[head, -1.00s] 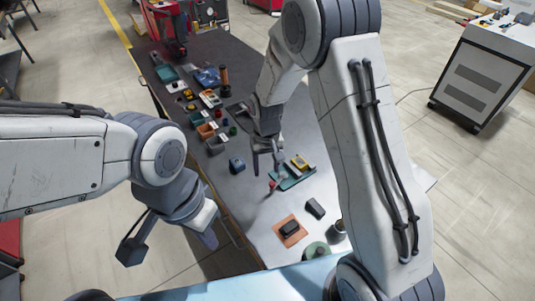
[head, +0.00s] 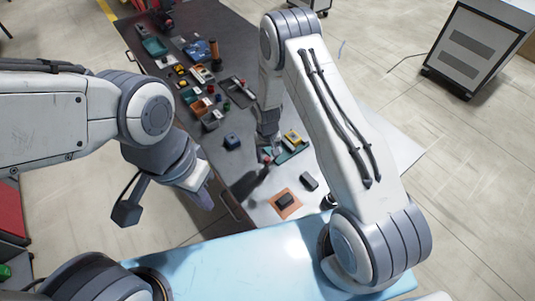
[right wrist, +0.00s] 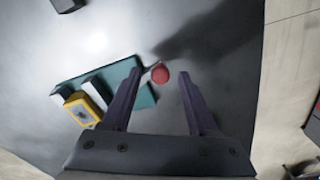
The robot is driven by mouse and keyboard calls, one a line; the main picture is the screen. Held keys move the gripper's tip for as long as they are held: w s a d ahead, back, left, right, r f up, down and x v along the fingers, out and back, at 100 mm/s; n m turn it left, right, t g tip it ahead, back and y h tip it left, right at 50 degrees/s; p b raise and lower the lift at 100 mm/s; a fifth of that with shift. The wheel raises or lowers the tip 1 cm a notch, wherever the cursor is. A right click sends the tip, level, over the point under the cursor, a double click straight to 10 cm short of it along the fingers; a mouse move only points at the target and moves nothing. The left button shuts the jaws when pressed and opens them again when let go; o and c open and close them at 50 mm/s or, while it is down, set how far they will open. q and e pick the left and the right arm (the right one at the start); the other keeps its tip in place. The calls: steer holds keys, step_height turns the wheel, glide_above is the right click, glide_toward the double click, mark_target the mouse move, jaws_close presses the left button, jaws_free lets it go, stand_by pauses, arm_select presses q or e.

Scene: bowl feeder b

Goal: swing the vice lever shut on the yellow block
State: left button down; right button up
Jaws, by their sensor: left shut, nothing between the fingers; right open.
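The vice has a teal base (head: 294,153) and stands on the bench; it also shows left of the fingers in the right wrist view (right wrist: 120,78). The yellow block (head: 292,136) sits in it beside pale jaws; the right wrist view shows it (right wrist: 82,110) too. The lever's red knob (right wrist: 160,74) sticks out on the vice's fingers-facing side. My right gripper (right wrist: 160,80) is open, with the knob in line between its fingertips; contact is not visible. In the head view my right gripper (head: 268,146) is over the vice's left side. My left gripper (head: 203,197) is shut and empty, off the bench's near left edge.
An orange mat (head: 285,208) with a dark block on it and another dark block (head: 309,181) lie nearer me. A dark blue block (head: 232,142) lies left of the vice. Several small bins (head: 211,118) stand farther back. Bare bench lies around the vice's right side.

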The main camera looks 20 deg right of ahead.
steer(key=shift+f, duration=0.2)
steer(key=shift+c, duration=0.3)
jaws_close()
steer(key=shift+w+a+f+m+b, duration=0.15)
steer(key=shift+m+b, duration=0.15)
steer(key=shift+b, duration=0.25)
steer(key=shift+w+r, duration=0.1)
steer(key=shift+r, duration=0.1)
steer(key=shift+o, duration=0.3)
jaws_free()
steer(key=shift+a, duration=0.1)
